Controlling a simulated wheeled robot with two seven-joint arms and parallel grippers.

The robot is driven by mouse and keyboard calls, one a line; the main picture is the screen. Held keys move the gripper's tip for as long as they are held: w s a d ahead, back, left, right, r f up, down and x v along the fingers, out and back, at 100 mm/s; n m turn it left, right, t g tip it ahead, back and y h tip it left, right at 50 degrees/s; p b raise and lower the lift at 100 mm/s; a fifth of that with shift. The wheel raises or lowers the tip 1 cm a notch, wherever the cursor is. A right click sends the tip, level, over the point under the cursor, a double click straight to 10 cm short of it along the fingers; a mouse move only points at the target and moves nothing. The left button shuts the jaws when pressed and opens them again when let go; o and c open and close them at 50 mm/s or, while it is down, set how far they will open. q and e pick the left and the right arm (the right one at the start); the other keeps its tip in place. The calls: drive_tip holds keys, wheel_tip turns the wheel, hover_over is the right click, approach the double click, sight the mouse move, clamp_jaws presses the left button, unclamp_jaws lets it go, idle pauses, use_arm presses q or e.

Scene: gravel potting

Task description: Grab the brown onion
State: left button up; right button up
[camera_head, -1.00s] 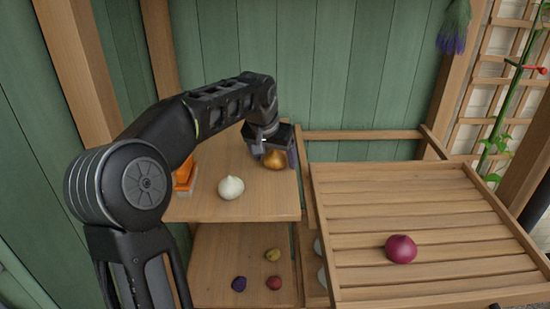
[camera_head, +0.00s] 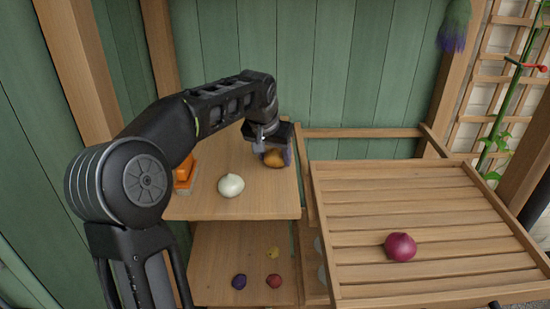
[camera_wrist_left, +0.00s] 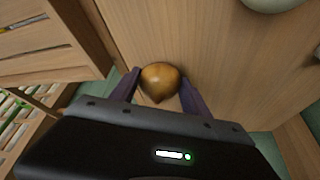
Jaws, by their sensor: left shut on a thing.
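The brown onion (camera_head: 274,158) is at the back right of the upper wooden shelf in the head view. My left gripper (camera_head: 272,157) is shut on it, with the fingers partly hiding it. In the left wrist view the brown onion (camera_wrist_left: 160,80) sits between the two purple-grey fingers of my left gripper (camera_wrist_left: 160,88), one on each side. Whether the onion touches the shelf is hard to tell. My right gripper is not in view.
A white onion (camera_head: 231,185) lies on the same upper shelf (camera_head: 203,207), with an orange object (camera_head: 184,174) to its left. A red onion (camera_head: 400,247) rests on the slatted tray (camera_head: 440,210) at right. Several small round items lie on the lower shelf (camera_head: 215,265).

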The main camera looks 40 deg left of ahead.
use_arm(q)
drive_tip(key=c, duration=0.8)
wheel_tip(320, 180, up, 10)
idle(0.3)
idle(0.5)
